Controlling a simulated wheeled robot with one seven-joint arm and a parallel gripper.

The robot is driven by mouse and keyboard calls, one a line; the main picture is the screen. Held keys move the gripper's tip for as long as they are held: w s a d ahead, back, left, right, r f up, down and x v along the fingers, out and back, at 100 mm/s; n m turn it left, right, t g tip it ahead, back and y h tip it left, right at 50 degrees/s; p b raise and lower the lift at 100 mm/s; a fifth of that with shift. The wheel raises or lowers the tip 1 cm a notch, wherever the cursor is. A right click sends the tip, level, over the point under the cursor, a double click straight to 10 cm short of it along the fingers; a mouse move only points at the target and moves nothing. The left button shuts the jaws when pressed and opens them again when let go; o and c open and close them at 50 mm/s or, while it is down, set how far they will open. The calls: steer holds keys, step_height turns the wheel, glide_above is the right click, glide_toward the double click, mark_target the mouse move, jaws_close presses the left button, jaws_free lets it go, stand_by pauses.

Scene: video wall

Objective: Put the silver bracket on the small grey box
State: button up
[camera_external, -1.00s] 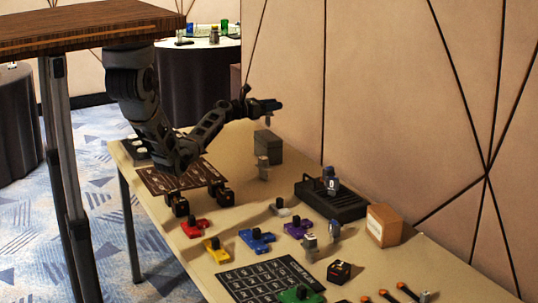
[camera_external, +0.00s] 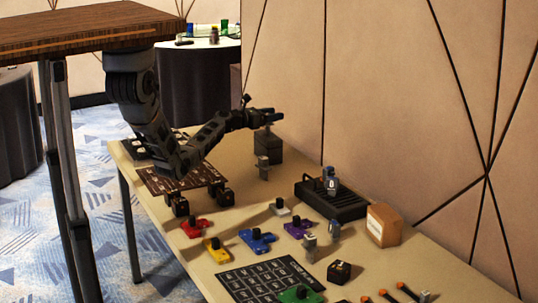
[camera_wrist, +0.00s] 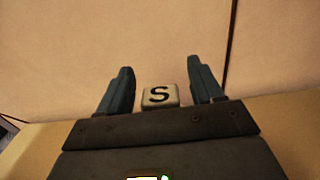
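The small grey box (camera_external: 268,150) stands at the far end of the table, near the wall. My gripper (camera_external: 268,116) is just above it in the external view. A small pale piece shows between my gripper and the box top; I cannot tell whether they touch. In the wrist view, a pale block marked S (camera_wrist: 160,95) lies between the fingers of my gripper (camera_wrist: 162,82), with a gap on each side. The fingers are open. I cannot tell whether this block is the silver bracket. A silver-grey upright piece (camera_external: 263,168) stands just in front of the box.
A black tray (camera_external: 331,200) holding a blue-grey piece and a tan box (camera_external: 384,225) stand to the right. Coloured pieces, including a blue one (camera_external: 257,241), and a dark printed mat (camera_external: 268,280) fill the nearer table. The wall rises behind.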

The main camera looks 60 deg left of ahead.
steer(key=shift+r, duration=0.2)
steer(key=s, duration=1.2)
steer(key=shift+p, duration=0.35)
